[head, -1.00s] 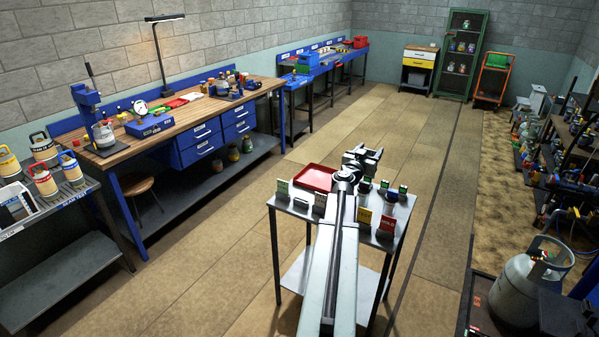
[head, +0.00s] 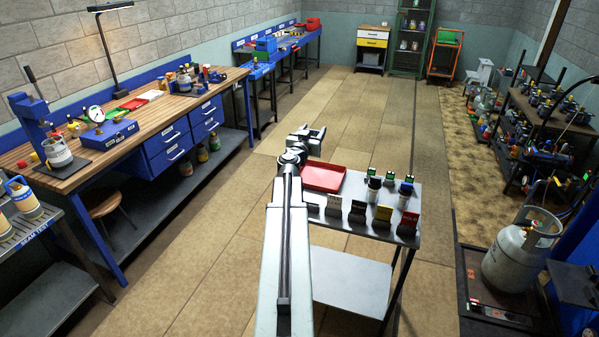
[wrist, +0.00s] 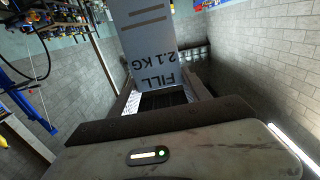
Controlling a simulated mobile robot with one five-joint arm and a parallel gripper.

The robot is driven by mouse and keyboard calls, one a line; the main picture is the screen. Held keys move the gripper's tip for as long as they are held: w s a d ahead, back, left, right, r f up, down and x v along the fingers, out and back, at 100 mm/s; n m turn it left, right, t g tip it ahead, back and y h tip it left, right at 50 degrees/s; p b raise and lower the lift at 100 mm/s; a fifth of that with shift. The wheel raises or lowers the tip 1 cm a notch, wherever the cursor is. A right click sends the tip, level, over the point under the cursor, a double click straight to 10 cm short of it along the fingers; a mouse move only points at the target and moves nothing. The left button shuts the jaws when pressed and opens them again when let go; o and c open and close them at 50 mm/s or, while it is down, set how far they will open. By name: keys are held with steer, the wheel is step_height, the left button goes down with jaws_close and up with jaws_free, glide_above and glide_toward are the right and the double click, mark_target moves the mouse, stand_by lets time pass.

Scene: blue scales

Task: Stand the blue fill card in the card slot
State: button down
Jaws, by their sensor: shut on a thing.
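In the wrist view a pale blue-grey card (wrist: 148,38) printed "FILL 2.1 KG" stands between the jaws, its lettering upside down. My gripper (wrist: 160,85) is shut on it. In the head view my gripper (head: 314,135) is out past the left back of the small metal table, near the red tray; the card cannot be made out there. A row of small card stands lines the table's front: a grey-green card (head: 334,204), a dark stand (head: 357,211), a yellow card (head: 382,215) and a red card (head: 408,222). I cannot tell which stand is the card slot.
The red tray (head: 323,177) and several small dark jars share the metal table (head: 362,183). A long wooden workbench (head: 140,113) with a blue case (head: 108,133) runs along the left. A gas cylinder (head: 520,258) stands at right. The floor between is clear.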

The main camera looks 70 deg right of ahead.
steer(key=shift+s, duration=0.1)
step_height(320, 180, down, 18)
steer(key=b, duration=1.8)
steer(key=shift+a+f+b, duration=0.25)
steer(key=shift+b, duration=0.05)
steer(key=shift+a+f, duration=0.1)
step_height(320, 180, down, 6)
steer(key=b, duration=0.6)
steer(key=shift+f+b, duration=0.2)
steer(key=shift+b, duration=0.1)
steer(key=shift+f+b, duration=0.9)
